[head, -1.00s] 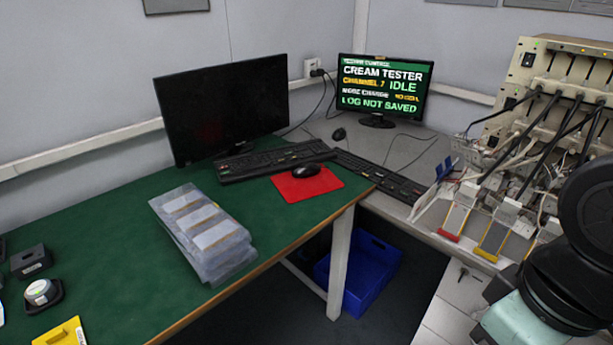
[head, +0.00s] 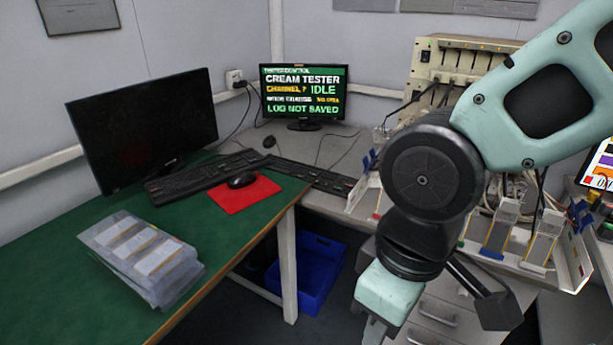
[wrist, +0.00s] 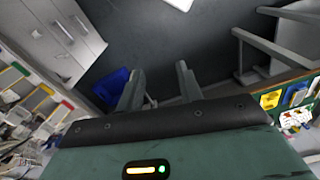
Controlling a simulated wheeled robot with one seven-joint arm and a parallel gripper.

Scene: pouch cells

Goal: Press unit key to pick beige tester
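The beige tester (head: 432,75) stands at the back right, with black leads and cell holders in front of it. My arm covers part of it. The lit monitor (head: 303,91) reads CREAM TESTER, CHANNEL 7, IDLE and LOG NOT SAVED; the channel digit is hard to read. A black keyboard (head: 315,177) lies in front of this monitor; single keys are too small to read. My gripper hangs low at the front, cut off by the bottom edge in the head view. In the wrist view my gripper (wrist: 160,88) has its fingers apart with nothing between them, over the floor.
The green table (head: 55,225) holds a dark monitor (head: 140,125), another keyboard (head: 205,175), a mouse on a red mat (head: 243,196) and a clear tray of pouch cells (head: 120,238). A blue crate (head: 300,290) sits on the floor. Another screen (head: 600,165) is far right.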

